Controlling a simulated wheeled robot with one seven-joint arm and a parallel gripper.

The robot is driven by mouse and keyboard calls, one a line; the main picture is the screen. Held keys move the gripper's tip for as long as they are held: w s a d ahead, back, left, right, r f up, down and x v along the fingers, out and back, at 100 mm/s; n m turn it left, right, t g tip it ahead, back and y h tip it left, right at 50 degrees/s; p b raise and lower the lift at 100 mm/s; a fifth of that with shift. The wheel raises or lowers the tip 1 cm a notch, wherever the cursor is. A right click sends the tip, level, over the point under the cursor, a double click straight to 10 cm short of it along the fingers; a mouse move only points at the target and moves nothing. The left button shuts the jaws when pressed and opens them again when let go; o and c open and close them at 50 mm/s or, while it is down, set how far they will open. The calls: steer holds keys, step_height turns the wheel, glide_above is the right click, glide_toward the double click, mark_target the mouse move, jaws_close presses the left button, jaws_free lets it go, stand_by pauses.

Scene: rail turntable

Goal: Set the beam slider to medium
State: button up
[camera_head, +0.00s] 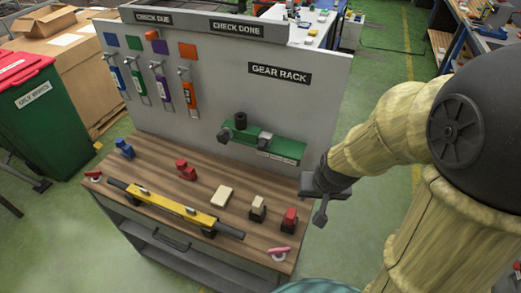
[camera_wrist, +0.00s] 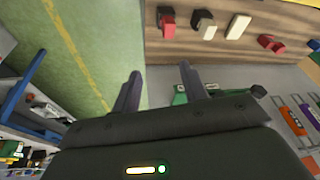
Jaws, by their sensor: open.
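A green unit (camera_head: 285,148) is fixed to the upright grey panel under the GEAR RACK sign. It carries a grey block (camera_head: 264,140), dark knobs and a pale label strip too small to read. A yellow bar (camera_head: 165,202) on a dark rod lies along the front of the wooden bench. I cannot tell for sure which part is the beam slider. My gripper (camera_head: 320,205) is open and empty, to the right of the green unit and apart from it. In the wrist view my gripper's fingers (camera_wrist: 158,76) stand apart, with part of the green unit (camera_wrist: 235,89) beyond them.
The wooden bench (camera_head: 195,172) holds a blue piece (camera_head: 124,148), red pieces (camera_head: 185,170) and cream blocks (camera_head: 222,196). Several coloured tags hang on the panel's left. A green bin with a red lid (camera_head: 45,110) stands at left. Free floor lies right of the bench.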

steer(key=w+a+f+m+t+b, duration=0.1)
steer(key=w+a+f+t+b, duration=0.1)
steer(key=w+a+f, duration=0.4)
steer(key=m+t+h+b, duration=0.3)
steer(key=t+h+b, duration=0.3)
steer(key=t, duration=0.5)
glide_toward(260, 149)
steer(key=a+v, duration=0.1)
steer(key=v, duration=0.7)
steer(key=shift+w+d+f+h+p, duration=0.2)
steer(key=shift+w+d+h+p, duration=0.1)
steer(key=shift+w+h+p, duration=0.1)
steer(key=p+x, duration=0.3)
steer(key=x, duration=1.4)
steer(key=shift+w, duration=0.2)
steer(key=shift+c, duration=0.4)
jaws_close()
